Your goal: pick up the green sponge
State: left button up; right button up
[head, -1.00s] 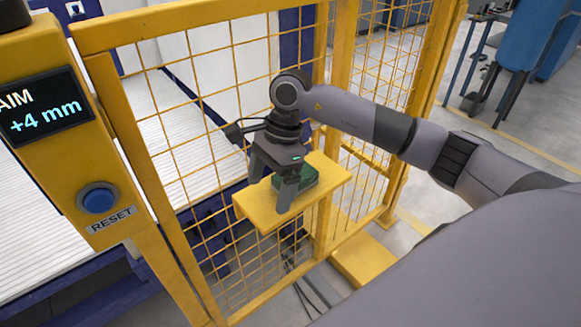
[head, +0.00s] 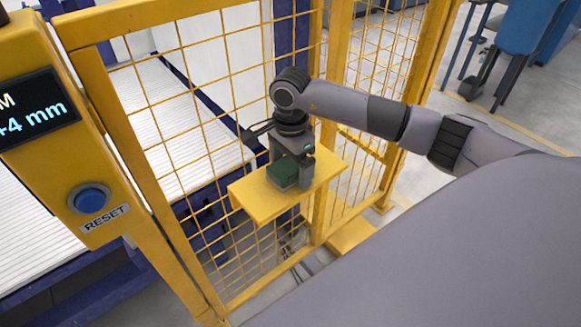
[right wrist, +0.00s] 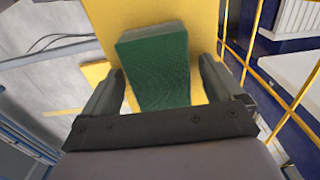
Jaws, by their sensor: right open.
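The green sponge (head: 283,172) lies on a small yellow shelf (head: 258,205) fixed at the mesh fence. In the right wrist view the sponge (right wrist: 156,68) is a dark green block with a greyish far edge. My right gripper (head: 290,182) is over the shelf, pointing down, partly hiding the sponge in the head view. In the right wrist view its two fingers (right wrist: 160,85) are open, one on each side of the sponge, with a visible gap on both sides. My left gripper is not in view.
A yellow fence (head: 190,120) with wire mesh stands right behind the shelf. A yellow post on the left carries a display (head: 35,108) and a blue reset button (head: 89,199). A white slatted conveyor (head: 30,215) lies beyond the fence.

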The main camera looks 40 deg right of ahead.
aim_at(290, 164)
jog(key=shift+c, duration=0.3)
jog(key=c, duration=1)
jog(key=shift+r, duration=0.1)
notch_tip(290, 164, up, 20)
jog(key=shift+f, duration=0.1)
jog(key=o, duration=0.3)
jog(key=shift+c, duration=1)
